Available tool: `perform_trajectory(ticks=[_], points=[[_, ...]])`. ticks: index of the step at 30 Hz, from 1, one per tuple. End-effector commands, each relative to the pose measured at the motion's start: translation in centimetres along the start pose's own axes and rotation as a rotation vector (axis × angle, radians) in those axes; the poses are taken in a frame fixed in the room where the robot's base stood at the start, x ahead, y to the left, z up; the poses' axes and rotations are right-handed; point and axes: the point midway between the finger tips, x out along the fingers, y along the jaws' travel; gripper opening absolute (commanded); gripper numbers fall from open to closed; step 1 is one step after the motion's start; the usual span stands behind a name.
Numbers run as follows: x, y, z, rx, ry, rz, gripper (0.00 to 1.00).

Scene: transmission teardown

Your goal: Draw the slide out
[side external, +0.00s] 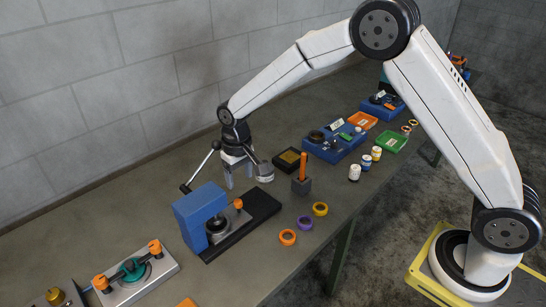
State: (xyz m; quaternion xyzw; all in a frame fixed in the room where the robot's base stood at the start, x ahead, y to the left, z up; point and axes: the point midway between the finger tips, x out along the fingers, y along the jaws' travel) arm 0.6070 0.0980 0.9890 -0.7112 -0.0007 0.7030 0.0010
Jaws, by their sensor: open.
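A blue block fixture (197,213) stands on the table at the lower middle of the side external view. A long black slide-like plate (262,206) runs out from its base toward the upper right; I cannot tell for sure that this is the slide. A round dark metal part (217,226) and a small orange-topped piece (238,204) sit at the fixture's right side. My gripper (238,178) is open and empty, pointing down above and behind the plate. It appears apart from the fixture. A metal lever (201,166) with dark ends rises behind the blue block.
An orange peg in a grey block (302,183) stands right of the plate. Orange (288,237), purple (305,223) and yellow (320,209) rings lie nearby. A grey plate with orange-topped clamps (137,276) lies front left.

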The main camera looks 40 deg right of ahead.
Motion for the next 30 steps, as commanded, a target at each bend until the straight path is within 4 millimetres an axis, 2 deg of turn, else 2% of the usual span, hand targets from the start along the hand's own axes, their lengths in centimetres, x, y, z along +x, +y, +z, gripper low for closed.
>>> perform_trajectory(ticks=[5, 17, 30], points=[[0.5, -0.7, -0.7, -0.001, -0.011, 0.002, 0.70], [1.3, -0.7, -0.7, -0.001, -0.014, 0.003, 0.70], [6.2, -0.7, -0.7, 0.000, -0.014, 0.002, 0.70]])
